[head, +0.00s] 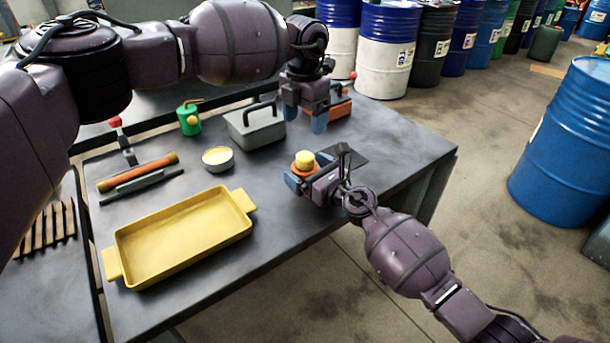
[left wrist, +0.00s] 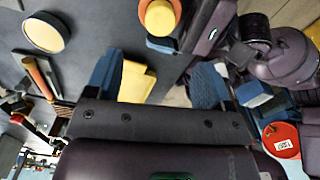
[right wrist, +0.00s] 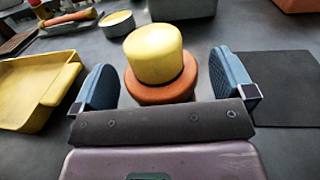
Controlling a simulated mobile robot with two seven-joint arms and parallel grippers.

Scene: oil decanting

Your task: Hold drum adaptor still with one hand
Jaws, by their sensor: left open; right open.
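The drum adaptor (head: 304,170), an orange round base with a yellow cap (head: 304,157), stands upright on the table near its front edge. My right gripper (head: 309,173) is low at the table with its blue fingers apart. In the right wrist view the adaptor (right wrist: 158,89) stands between and slightly beyond the open fingers, with visible gaps on both sides. My left gripper (head: 305,118) is open and empty, raised over the back of the table behind the adaptor. In the left wrist view the adaptor (left wrist: 160,16) is at the top edge, beyond the fingers.
A yellow tray (head: 185,238) lies at the front left. A round tin (head: 218,160), green oil can (head: 188,121), grey box with handle (head: 254,127) and orange toolbox (head: 340,107) stand behind. A dark mat (head: 346,157) lies beside the adaptor. Blue drum (head: 565,150) stands right.

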